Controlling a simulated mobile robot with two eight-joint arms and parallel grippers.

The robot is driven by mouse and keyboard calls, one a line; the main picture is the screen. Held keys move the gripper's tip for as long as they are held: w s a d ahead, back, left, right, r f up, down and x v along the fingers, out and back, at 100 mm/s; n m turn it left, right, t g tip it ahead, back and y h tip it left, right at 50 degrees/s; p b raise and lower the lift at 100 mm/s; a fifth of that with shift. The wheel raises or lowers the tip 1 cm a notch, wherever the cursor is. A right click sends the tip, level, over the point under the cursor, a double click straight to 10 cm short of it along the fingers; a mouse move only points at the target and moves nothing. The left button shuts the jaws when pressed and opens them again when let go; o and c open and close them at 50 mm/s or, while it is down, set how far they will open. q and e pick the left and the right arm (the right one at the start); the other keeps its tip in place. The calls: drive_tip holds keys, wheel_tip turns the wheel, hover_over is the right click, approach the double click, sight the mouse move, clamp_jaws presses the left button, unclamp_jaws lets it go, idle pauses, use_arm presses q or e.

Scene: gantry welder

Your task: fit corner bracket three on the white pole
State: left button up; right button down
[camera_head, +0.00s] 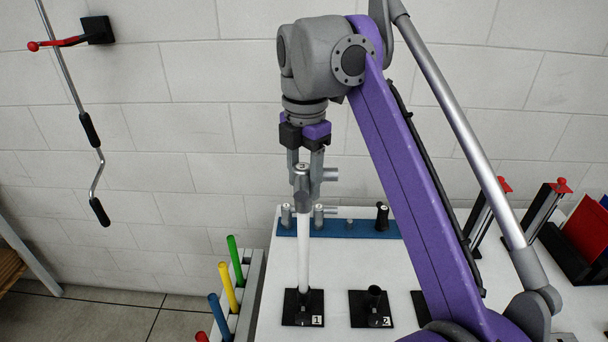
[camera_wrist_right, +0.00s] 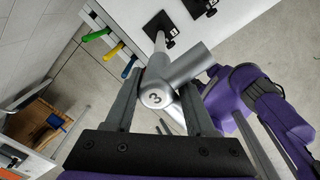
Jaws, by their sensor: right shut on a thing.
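Corner bracket three (camera_head: 303,190) is a grey metal tube fitting with a "3" on its end cap. It is in line with the top of the white pole (camera_head: 304,250), and I cannot tell how far it sits over the pole. The pole stands upright in the black holder marked 1 (camera_head: 301,315). My right gripper (camera_head: 305,165) comes down from above and is shut on the bracket. In the right wrist view the bracket (camera_wrist_right: 184,70) is between the fingers (camera_wrist_right: 157,105), and the pole (camera_wrist_right: 160,42) runs from it to its holder. My left gripper is not in view.
A blue rack (camera_head: 335,229) behind the pole carries grey fittings and a black piece (camera_head: 382,216). Holder 2 (camera_head: 374,310) stands right of the pole. Coloured rods (camera_head: 228,288) stand at left. A crank handle (camera_head: 97,165) hangs by the wall.

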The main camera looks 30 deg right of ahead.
drive_tip(key=shift+f+b, duration=0.4)
drive_tip(key=shift+f, duration=0.5)
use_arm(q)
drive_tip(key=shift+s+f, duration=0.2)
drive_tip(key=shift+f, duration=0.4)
use_arm(e)
drive_tip(key=shift+c, duration=0.8)
unclamp_jaws()
wheel_tip(320, 180, up, 11)
drive_tip(key=p, duration=0.4)
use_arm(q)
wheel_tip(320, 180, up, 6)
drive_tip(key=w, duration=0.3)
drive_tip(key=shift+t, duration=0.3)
use_arm(e)
drive_tip(key=shift+f, duration=0.1)
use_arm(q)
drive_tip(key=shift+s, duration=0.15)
